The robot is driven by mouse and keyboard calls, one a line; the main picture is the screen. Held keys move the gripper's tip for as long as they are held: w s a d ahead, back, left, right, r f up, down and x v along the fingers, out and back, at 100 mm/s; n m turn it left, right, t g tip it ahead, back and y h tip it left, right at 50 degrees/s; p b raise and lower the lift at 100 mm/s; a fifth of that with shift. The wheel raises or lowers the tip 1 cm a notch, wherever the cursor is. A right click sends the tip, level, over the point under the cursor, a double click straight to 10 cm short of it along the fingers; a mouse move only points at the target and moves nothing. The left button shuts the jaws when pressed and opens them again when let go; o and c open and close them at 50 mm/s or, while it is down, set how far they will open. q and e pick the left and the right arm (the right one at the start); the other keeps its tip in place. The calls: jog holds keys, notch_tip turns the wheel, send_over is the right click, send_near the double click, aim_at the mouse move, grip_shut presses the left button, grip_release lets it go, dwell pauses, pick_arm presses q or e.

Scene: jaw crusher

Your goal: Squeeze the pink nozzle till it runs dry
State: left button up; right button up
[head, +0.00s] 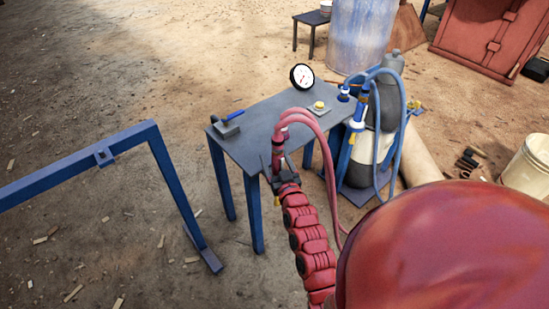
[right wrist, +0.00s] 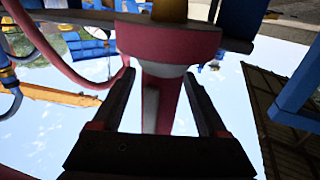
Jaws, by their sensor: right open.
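The pink nozzle (head: 279,142) hangs by the table's front edge, at the end of a pink hose (head: 318,130). My right gripper (head: 277,167) is just below it, at the end of my red arm. In the right wrist view the nozzle's broad pink collar (right wrist: 168,44) is beyond the fingertips. A pink and pale piece of it runs down between the two dark fingers of my right gripper (right wrist: 158,78). The fingers stand apart, with gaps on both sides of that piece. My left gripper is not in view.
The grey table (head: 243,147) carries a round gauge (head: 301,77), a yellow button (head: 319,105) and a blue-handled lever (head: 230,120). Blue hoses (head: 395,85) and a dark cylinder stand behind its right side. A blue frame (head: 75,172) stands at left. Open ground lies between.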

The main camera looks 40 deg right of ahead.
jog(key=v, duration=1.1)
